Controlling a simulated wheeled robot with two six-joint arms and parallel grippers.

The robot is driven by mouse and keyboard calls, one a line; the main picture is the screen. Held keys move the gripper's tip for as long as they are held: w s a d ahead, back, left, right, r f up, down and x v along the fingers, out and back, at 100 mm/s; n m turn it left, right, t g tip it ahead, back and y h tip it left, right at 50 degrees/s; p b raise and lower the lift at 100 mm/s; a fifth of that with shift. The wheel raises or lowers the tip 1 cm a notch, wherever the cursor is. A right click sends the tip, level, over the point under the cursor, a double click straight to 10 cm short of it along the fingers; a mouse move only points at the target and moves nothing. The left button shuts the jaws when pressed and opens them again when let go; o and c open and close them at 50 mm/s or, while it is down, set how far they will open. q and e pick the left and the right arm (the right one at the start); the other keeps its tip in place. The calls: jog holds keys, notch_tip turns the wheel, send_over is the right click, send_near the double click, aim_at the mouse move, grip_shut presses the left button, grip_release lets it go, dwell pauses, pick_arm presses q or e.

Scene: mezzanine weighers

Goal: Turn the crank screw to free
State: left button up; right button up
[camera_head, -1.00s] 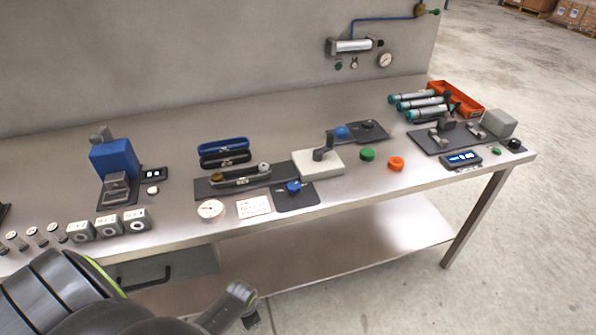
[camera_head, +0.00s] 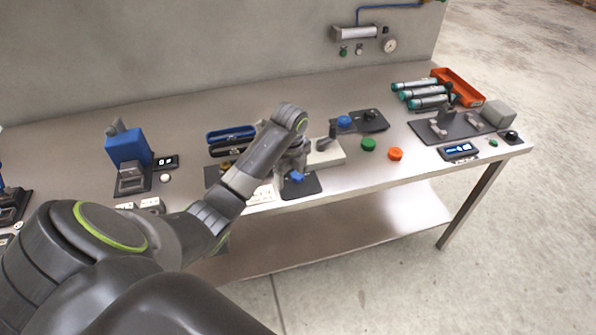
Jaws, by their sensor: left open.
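A pale block (camera_head: 330,157) with a small dark upright crank (camera_head: 331,138) stands near the middle of the bench. I take this crank as the crank screw; its base is partly hidden by my arm. My left gripper (camera_head: 290,168) is open, just left of the pale block and above the dark fixture plate. Its wrist covers much of the fixture, and I cannot tell whether the fingers touch anything. A blue knob (camera_head: 297,177) on a dark pad shows just below the gripper. My right gripper is not in view.
Green (camera_head: 368,144) and orange (camera_head: 395,154) knobs lie to the right. A blue case (camera_head: 231,134) stands behind my arm. A blue press-like device (camera_head: 126,148) is at left. Teal-capped cylinders (camera_head: 428,102) and an orange tray (camera_head: 457,86) are at far right.

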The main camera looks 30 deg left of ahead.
pick_arm(q)
jog(key=w+a+r+m, duration=0.2)
jog(key=w+r+m, duration=0.4)
jog(key=r, duration=0.4)
jog(key=b, duration=0.6)
send_over(298, 175)
notch_tip(298, 175, down, 6)
jog(key=f, duration=0.1)
jog(key=shift+n+g+h, duration=0.3)
jog(key=shift+h, duration=0.1)
notch_tip(298, 175, down, 10)
jog(key=p, duration=0.2)
jog(key=shift+s+f+p, duration=0.1)
jog(key=shift+f+p, duration=0.1)
jog(key=shift+p, duration=0.2)
jog(key=c, duration=1)
